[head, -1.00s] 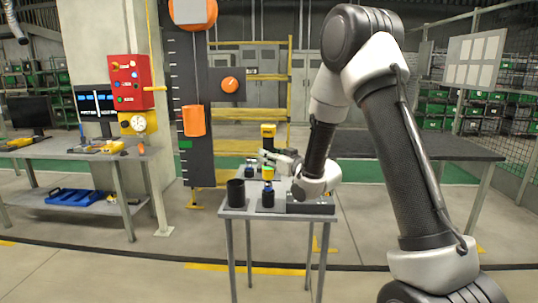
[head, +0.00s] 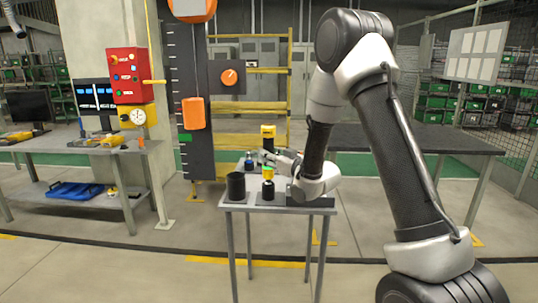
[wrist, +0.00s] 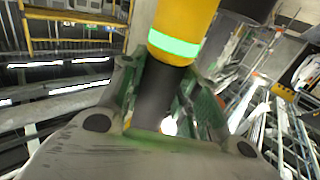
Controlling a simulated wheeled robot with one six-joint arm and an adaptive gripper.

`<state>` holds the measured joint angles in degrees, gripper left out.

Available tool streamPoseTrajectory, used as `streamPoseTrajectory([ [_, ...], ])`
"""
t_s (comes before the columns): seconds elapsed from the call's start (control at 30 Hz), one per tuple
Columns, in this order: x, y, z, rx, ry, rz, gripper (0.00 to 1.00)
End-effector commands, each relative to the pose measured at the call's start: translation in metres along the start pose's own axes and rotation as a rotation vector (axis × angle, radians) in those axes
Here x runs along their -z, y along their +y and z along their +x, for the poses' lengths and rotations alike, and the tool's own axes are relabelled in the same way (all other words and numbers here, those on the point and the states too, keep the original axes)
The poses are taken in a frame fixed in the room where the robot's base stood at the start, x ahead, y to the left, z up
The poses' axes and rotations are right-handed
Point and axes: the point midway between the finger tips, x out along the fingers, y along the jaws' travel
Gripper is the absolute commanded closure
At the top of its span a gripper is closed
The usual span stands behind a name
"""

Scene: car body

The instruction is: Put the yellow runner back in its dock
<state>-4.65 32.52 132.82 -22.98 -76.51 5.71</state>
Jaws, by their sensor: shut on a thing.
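The yellow runner (wrist: 183,28) is a yellow cylinder with a pale green band and a dark lower part. In the wrist view its dark part is between the fingers of my gripper (wrist: 165,90), which is shut on it. I cannot make out which piece is the dock.
A black cup (head: 235,186) stands on the small table (head: 240,204), left of the black piece. A blue-topped piece (head: 249,162) stands farther back. A dark block (head: 309,199) lies at right, under my wrist. A tall black board (head: 183,120) with orange parts rises behind.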

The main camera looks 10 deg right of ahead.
Motion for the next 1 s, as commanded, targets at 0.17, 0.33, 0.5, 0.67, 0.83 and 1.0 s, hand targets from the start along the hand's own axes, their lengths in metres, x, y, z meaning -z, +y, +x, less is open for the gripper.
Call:
streamPoseTrajectory([
  [0.17, -0.003, 0.0, 0.0, 0.0, 0.005, -0.001, 1.0],
  [0.33, -0.004, 0.0, 0.0, 0.0, 0.006, -0.002, 0.58],
  [0.5, -0.005, 0.0, 0.0, 0.0, 0.004, -0.001, 0.43],
  [0.67, -0.007, 0.0, 0.0, 0.0, -0.002, 0.0, 0.43],
  [0.83, -0.007, 0.0, -0.009, -0.001, -0.002, 0.0, 0.43],
  [1.0, -0.007, 0.001, -0.039, -0.002, -0.002, 0.0, 0.43],
])
